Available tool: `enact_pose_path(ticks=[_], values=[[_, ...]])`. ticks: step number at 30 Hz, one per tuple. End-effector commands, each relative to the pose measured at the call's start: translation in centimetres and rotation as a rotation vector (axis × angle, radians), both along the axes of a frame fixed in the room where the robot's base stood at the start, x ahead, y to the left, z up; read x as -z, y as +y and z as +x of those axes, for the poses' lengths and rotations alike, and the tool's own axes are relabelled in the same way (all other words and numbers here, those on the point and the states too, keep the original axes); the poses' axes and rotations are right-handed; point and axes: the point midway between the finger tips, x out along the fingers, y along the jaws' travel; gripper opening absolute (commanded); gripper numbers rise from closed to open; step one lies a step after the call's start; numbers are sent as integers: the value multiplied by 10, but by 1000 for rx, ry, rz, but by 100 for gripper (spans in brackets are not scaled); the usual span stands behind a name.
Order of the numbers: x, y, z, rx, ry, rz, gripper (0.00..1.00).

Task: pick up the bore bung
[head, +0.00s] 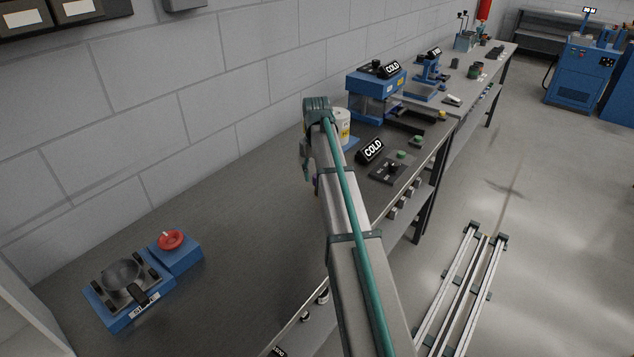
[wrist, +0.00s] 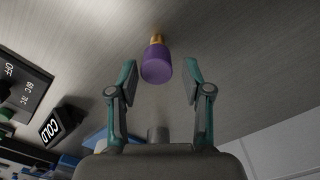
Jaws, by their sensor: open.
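The bore bung, which I take to be the purple cylinder (wrist: 157,66) with a brass-coloured narrow end, is on the grey bench top in the wrist view. My gripper (wrist: 159,72) is open, with one teal finger on each side of the purple body. Gaps show between the bung and both fingers, so nothing is gripped. In the head view my arm hides most of the gripper (head: 306,172) and the bung; only a small purplish-red patch shows beside the arm.
A white drum (head: 342,126) and a blue machine (head: 375,95) stand behind my arm. A COLD sign (head: 370,151) and a black switch panel (head: 387,170) are to its right. A blue unit with a red knob (head: 171,240) is at the left. The bench between is clear.

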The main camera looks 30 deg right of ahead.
Motion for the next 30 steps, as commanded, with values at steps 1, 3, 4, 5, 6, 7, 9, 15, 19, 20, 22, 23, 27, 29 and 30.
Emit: enact_pose_path(ticks=[1, 3, 4, 5, 6, 7, 9, 15, 19, 20, 22, 23, 27, 29, 30], values=[[4, 0, -1, 0, 1, 0, 49], [8, 0, -1, 1, 0, 0, 49], [9, 0, -1, 1, 0, 0, 49], [10, 0, -1, 1, 0, 0, 49], [11, -1, -1, 1, 1, 0, 49], [13, -1, -1, 1, 1, 0, 49], [19, -1, -2, 1, 1, 0, 49], [44, -2, -5, 1, 2, 0, 49], [56, -2, -4, 1, 0, 0, 49], [58, -2, -4, 1, 0, 0, 49], [60, -2, -4, 1, 0, 0, 49], [60, -2, -4, 1, 0, 0, 49], [60, -2, -4, 1, -1, 0, 48], [60, -2, -4, 1, -1, 0, 38], [60, -2, -4, 1, -1, 0, 31]])
